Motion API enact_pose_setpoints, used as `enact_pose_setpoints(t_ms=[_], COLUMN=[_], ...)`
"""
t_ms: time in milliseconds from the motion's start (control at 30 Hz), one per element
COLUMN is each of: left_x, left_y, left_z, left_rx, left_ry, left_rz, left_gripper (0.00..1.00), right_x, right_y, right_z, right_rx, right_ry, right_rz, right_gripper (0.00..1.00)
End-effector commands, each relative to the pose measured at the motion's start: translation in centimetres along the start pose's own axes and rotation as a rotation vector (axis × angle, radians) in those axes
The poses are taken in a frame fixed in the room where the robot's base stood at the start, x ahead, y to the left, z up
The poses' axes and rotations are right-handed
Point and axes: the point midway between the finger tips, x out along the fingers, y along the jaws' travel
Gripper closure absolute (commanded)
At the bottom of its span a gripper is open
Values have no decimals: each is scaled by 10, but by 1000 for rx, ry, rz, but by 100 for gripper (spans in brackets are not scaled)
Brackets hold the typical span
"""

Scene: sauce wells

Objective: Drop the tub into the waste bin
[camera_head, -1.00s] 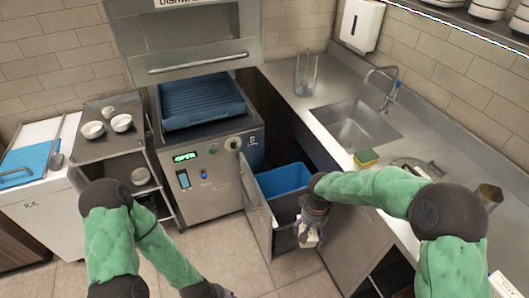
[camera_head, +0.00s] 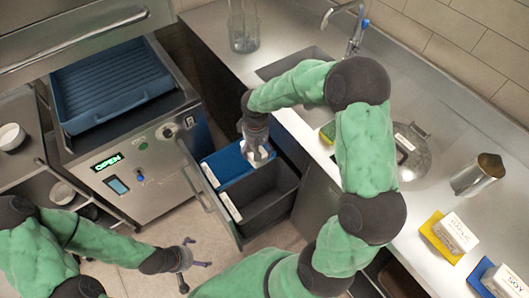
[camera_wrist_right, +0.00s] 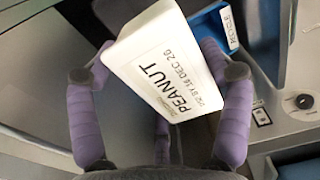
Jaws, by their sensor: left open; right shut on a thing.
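The tub is a white block-shaped container labelled PEANUT, USE BY 16 DEC 26 (camera_wrist_right: 165,65); it also shows small in the head view (camera_head: 260,155). My right gripper (camera_head: 257,148) is shut on it, with purple fingers on both sides in the wrist view (camera_wrist_right: 160,85). It holds the tub, tilted, above the pulled-out drawer, over the blue bin (camera_head: 228,163) in the picture. That bin bears a RECYCLE label in the wrist view (camera_wrist_right: 229,28). The dark grey bin (camera_head: 262,196) is beside it, nearer me; its label is unreadable here. My left gripper (camera_head: 190,256) is open and empty, low at the left.
A steel dishwasher with a blue rack (camera_head: 110,85) stands left of the drawer. The counter (camera_head: 300,125) at right holds a sink, a steel pot lid (camera_head: 410,155), a metal jug (camera_head: 478,175) and labelled tubs on yellow and blue bases (camera_head: 448,235).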

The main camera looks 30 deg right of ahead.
Motion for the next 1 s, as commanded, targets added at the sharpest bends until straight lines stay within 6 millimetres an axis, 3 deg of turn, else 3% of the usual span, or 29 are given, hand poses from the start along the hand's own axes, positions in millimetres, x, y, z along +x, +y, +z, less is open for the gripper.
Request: enact_pose_setpoints(t_ms=[33,267,533,1000], left_x=[13,28,36,71], left_y=[-5,-10,-13,-26], left_z=[0,0,-1,-2], left_rx=[-1,-1,-1,-1], left_ry=[-1,-1,0,-1], left_rz=[0,0,0,0], left_gripper=[0,0,0,0], right_x=[13,27,38,84], right_y=[10,32,34,34], right_z=[1,6,6,6], right_rx=[-5,-36,-42,-41], right_ry=[1,1,2,1], right_rz=[1,2,2,2], right_gripper=[67,67,67,67])
